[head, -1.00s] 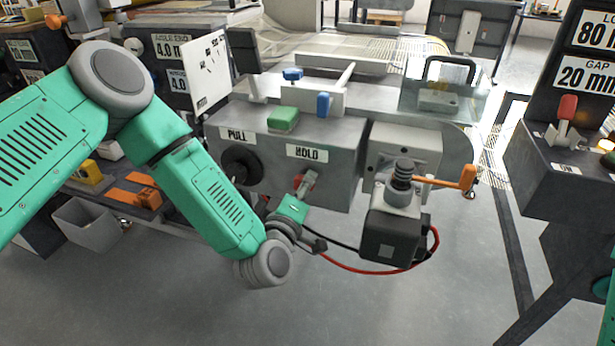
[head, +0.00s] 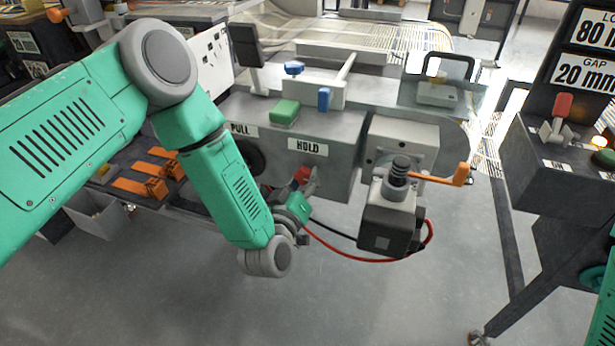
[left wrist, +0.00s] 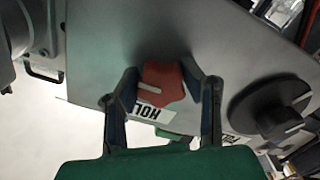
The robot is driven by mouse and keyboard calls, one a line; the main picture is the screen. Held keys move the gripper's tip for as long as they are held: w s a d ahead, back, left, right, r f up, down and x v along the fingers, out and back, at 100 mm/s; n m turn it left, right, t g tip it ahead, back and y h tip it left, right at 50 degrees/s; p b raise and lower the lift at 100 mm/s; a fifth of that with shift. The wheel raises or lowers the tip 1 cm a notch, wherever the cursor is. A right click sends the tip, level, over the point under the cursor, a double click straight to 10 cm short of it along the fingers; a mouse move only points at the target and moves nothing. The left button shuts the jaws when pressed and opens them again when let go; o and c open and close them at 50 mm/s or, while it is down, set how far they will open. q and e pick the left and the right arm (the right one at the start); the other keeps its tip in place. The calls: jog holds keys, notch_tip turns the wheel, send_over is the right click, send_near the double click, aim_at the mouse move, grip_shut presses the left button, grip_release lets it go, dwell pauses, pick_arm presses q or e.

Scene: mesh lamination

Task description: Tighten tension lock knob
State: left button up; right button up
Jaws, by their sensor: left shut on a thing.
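A red knob (head: 301,174) sits on the front of the grey machine housing (head: 335,178), below the HOLD label (head: 308,146). I take it to be the tension lock knob. My left gripper (head: 309,184) is shut on it; the arm hides part of the grip. In the left wrist view the red knob (left wrist: 168,82), with a pale pointer mark, lies between the two fingers of my left gripper (left wrist: 166,90). The fingers are at its sides. My right gripper is out of view.
A black knob (head: 256,162) by the PULL label is mostly hidden behind my left arm; it shows fully in the left wrist view (left wrist: 268,108). A motor unit with an orange crank handle (head: 461,174) stands to the right. Red and black cables hang below it.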

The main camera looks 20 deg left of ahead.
pick_arm(q)
jog(key=shift+a, duration=0.25)
jog(key=o, duration=1.2)
jog(key=shift+r, duration=0.1)
jog(key=shift+c, duration=0.2)
jog(key=shift+a, duration=0.1)
jog(key=shift+s, duration=0.3)
jog(key=s, duration=0.7)
jog(key=shift+a, duration=0.2)
